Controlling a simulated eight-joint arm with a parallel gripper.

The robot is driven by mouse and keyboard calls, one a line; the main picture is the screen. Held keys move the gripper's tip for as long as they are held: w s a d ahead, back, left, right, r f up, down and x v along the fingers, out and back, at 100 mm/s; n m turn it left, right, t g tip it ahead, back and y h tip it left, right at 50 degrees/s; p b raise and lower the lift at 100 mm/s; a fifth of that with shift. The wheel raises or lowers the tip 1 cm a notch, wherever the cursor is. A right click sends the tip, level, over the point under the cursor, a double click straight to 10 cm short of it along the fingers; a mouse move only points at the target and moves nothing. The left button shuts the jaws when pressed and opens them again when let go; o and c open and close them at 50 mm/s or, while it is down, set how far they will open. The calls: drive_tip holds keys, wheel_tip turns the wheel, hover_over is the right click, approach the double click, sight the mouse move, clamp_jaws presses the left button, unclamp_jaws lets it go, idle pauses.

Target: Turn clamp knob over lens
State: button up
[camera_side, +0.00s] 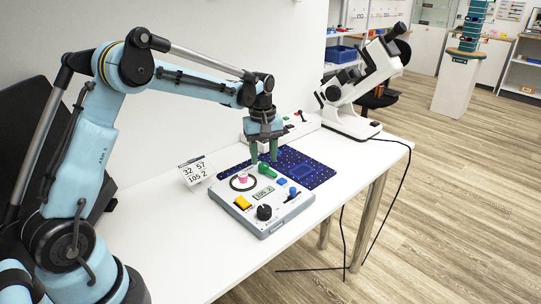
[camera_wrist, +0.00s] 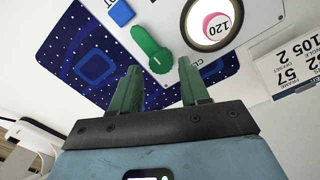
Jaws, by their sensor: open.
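The clamp knob appears to be the green lever (camera_side: 267,170) on the top of the grey-white device (camera_side: 291,206). In the wrist view the green lever (camera_wrist: 150,48) has a round end towards my fingers and is next to partly hidden lettering. Beside it, a round ringed window (camera_side: 233,187) holds a pink disc (camera_side: 242,178); in the wrist view the pink disc (camera_wrist: 214,27) reads "120". I cannot tell a separate lens. My gripper (camera_side: 263,159) is open and empty above the device's back edge. Its green fingers (camera_wrist: 160,84) are apart, with the lever just beyond the gap.
The device also has a yellow button (camera_side: 242,202), a black knob (camera_side: 264,212), a display (camera_side: 263,193) and blue controls (camera_side: 292,190). A dark blue mat (camera_side: 318,174) lies behind. A number card (camera_side: 196,171) stands left. A white instrument (camera_side: 352,92) stands at the table's far end.

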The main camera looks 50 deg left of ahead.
sight(268, 171)
drive_tip(key=shift+f, duration=1.3)
drive_tip(key=shift+c, duration=0.3)
